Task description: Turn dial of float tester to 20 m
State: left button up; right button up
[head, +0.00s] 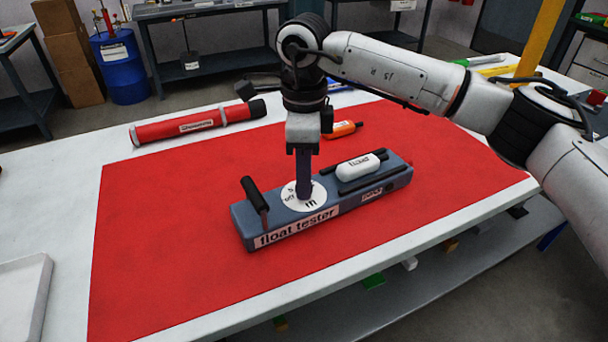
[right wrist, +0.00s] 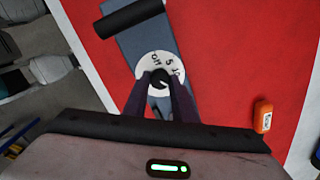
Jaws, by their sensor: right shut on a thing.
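The float tester (head: 265,229) is a long blue-grey box lying on a red mat, with its name on the front side. Its round white dial (head: 318,196) carries black markings, and the dial also shows in the right wrist view (right wrist: 148,67). My right gripper (head: 304,192) points straight down over the dial. In the right wrist view its two dark fingers (right wrist: 160,82) are shut on the dark dial knob (right wrist: 159,77) at the dial's centre. The fingers hide part of the dial, and I cannot read its setting for sure. My left gripper is not in view.
A black handle (head: 255,196) stands up at the tester's left end, and a white float (head: 361,167) lies on its right part. A red tube (head: 195,125) lies behind left. An orange device (head: 342,129) lies behind the tester. The red mat (head: 145,230) is clear at left.

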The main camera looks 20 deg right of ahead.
jog(key=shift+m, duration=0.4)
jog(key=o, duration=1)
jog(key=shift+o, duration=0.2)
notch_tip(320, 180, up, 10)
jog(key=shift+r, duration=0.25)
